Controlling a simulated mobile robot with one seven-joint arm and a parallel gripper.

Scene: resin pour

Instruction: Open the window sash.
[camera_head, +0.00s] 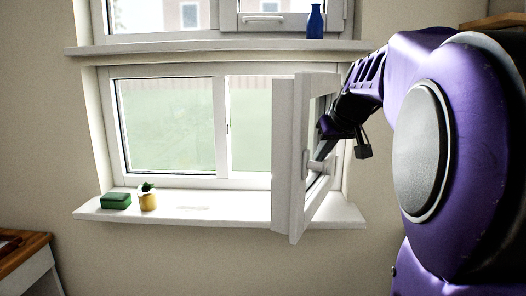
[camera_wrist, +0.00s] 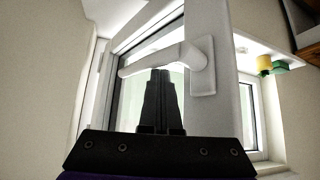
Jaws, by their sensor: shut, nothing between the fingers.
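The window sash (camera_head: 296,160) is the right-hand one of the lower window. It stands swung well open into the room, its free edge towards me and its glazed face with the handle turned to the right. The white handle (camera_head: 320,166) sits on that face near the free edge. In the wrist view the handle (camera_wrist: 160,60) runs across just beyond my fingertips. My gripper (camera_wrist: 158,72) is shut and empty, right by the lever; whether it touches is unclear. In the head view it is at the right side of the sash, its fingertips hard to make out.
The sill (camera_head: 220,208) carries a green box (camera_head: 116,201) and a yellow pot (camera_head: 148,200) with a plant, at the left. A blue bottle (camera_head: 315,22) stands on the upper ledge (camera_head: 200,46). A wooden-topped cabinet (camera_head: 22,252) is at the lower left.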

